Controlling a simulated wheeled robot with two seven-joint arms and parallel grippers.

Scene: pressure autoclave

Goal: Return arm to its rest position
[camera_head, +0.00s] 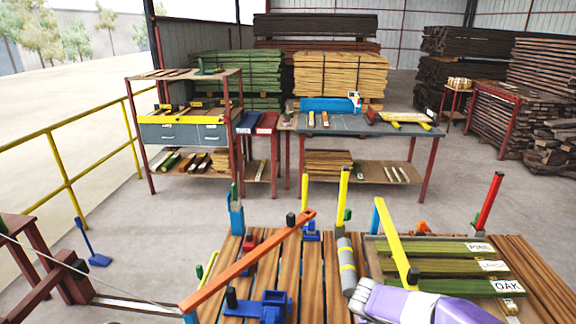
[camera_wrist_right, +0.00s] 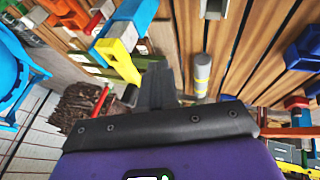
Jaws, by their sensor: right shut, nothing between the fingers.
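My right gripper (camera_head: 362,290) is at the lower right in the head view, at the end of my purple and white arm, over the slatted wooden table (camera_head: 330,305). In the right wrist view its grey fingers (camera_wrist_right: 157,88) are shut and empty. A grey cylinder with a yellow band (camera_head: 346,265) lies beside it, and also shows in the right wrist view (camera_wrist_right: 202,75). A long orange bar (camera_head: 250,260) with a black knob slants over the table's left part. My left gripper is not in view.
Upright yellow (camera_head: 342,195) and red (camera_head: 490,203) posts stand along the table's far edge. Green boards (camera_head: 440,266) with white labels lie at right. Behind are a tool shelf (camera_head: 185,130), a workbench (camera_head: 365,128) and timber stacks.

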